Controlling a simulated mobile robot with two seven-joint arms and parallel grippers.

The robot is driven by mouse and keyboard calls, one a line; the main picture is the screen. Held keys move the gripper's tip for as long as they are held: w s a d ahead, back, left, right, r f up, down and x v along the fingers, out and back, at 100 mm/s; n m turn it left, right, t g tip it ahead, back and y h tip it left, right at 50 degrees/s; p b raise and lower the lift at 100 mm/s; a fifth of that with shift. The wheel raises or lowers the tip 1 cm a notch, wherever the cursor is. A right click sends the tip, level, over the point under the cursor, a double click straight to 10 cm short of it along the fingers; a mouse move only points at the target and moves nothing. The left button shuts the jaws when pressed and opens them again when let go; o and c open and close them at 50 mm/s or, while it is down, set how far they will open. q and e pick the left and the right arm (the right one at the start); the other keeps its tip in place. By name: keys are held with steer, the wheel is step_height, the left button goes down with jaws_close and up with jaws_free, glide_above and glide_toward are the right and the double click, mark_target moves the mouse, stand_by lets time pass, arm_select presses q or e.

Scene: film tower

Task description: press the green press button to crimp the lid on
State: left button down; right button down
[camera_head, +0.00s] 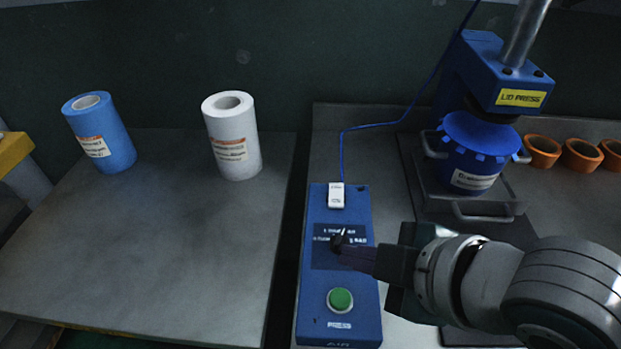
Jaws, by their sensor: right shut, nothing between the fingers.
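The green press button (340,299) sits near the front end of a blue control box (313,277), above a "PRESS" label. My right gripper (340,245) is shut and empty. Its tip is over the dark label panel of the box, behind the green button in the picture. I cannot tell whether it touches the panel. The blue lid press (478,75) stands at the back right. Under its head is a blue pail (463,170) with a blue lid (484,136) on top. My left gripper is not in view.
A white switch (336,195) is at the box's far end, with a blue cable running to the press. A blue roll (100,135) and a white roll (232,137) stand on the left table (150,230). Orange pots (543,151) stand at right. A gap separates the tables.

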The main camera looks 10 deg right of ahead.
steer(key=b, duration=0.7)
glide_above(347, 303)
step_height(347, 303, down, 7)
steer(key=shift+f, duration=0.1)
steer(key=shift+f+b, duration=0.5)
steer(key=shift+f, duration=0.2)
stand_by(0.9)
steer(key=shift+f, duration=0.4)
steer(key=shift+f+b, duration=0.45)
stand_by(0.5)
stand_by(0.4)
steer(key=shift+r+p, duration=0.9)
steer(key=shift+p, duration=0.15)
